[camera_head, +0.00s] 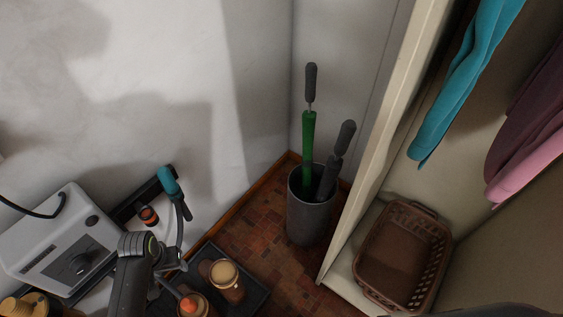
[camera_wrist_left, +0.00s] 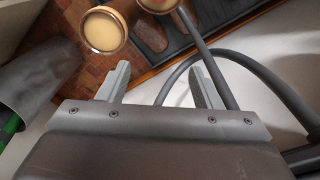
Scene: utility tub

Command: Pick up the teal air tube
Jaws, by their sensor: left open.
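A teal tube-like piece (camera_head: 168,180) with a dark lower end stands tilted beside the black rack near the wall, left of centre in the head view. A grey hose runs down from near it. The teal part does not show in the left wrist view, but grey hoses (camera_wrist_left: 255,70) do. My left gripper (camera_head: 167,261) is below the teal piece in the head view, apart from it. My right gripper is not in view.
A grey bin (camera_head: 308,218) holds green and grey handled tools. A light grey machine (camera_head: 65,245) stands at left. A brown basket (camera_head: 405,205) sits in the cabinet at right.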

